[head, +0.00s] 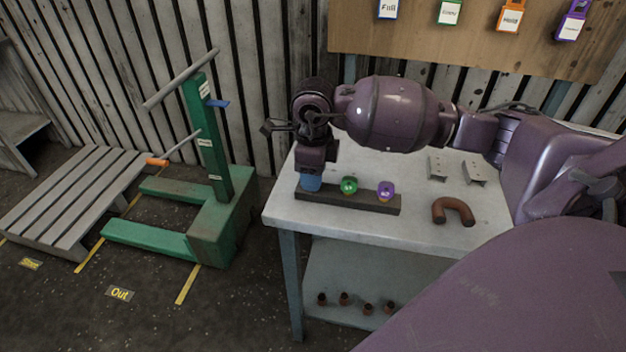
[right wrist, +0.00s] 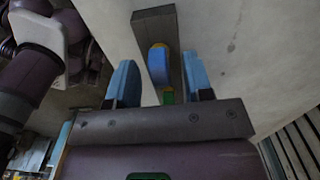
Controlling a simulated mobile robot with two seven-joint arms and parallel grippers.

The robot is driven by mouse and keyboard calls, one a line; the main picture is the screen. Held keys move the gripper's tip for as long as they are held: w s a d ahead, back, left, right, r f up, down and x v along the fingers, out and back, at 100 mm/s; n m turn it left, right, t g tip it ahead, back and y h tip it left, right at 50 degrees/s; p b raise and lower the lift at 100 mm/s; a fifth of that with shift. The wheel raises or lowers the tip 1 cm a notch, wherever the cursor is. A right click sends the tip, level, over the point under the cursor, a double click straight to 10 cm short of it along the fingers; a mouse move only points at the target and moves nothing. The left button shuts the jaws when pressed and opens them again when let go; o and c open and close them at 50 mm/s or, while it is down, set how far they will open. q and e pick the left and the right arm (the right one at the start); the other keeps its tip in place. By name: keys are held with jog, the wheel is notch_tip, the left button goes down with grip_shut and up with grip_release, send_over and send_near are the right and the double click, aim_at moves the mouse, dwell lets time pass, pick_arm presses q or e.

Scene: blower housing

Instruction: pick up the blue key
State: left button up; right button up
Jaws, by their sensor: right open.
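My right gripper (head: 311,184) points down over the left end of a dark rack (head: 375,203) on the white table. Its blue fingers (right wrist: 160,82) stand apart in the right wrist view. Blue shows under the gripper in the head view; I cannot tell how much of it is finger and how much is the blue key. In the right wrist view a bluish piece with yellow edges (right wrist: 159,62) shows beyond a green one (right wrist: 168,97). My left gripper is out of view.
A brown U-shaped part (head: 453,211) and two metal brackets (head: 437,168) lie on the table (head: 290,214). Several small brown parts sit on the lower shelf. A green stand (head: 210,215) and a pallet (head: 70,195) are at left. Coloured tags hang on a board (head: 420,40).

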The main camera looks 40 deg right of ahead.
jog(key=shift+f, duration=0.65)
jog(key=shift+c, duration=0.5)
grip_shut()
jog(key=shift+r, duration=0.1)
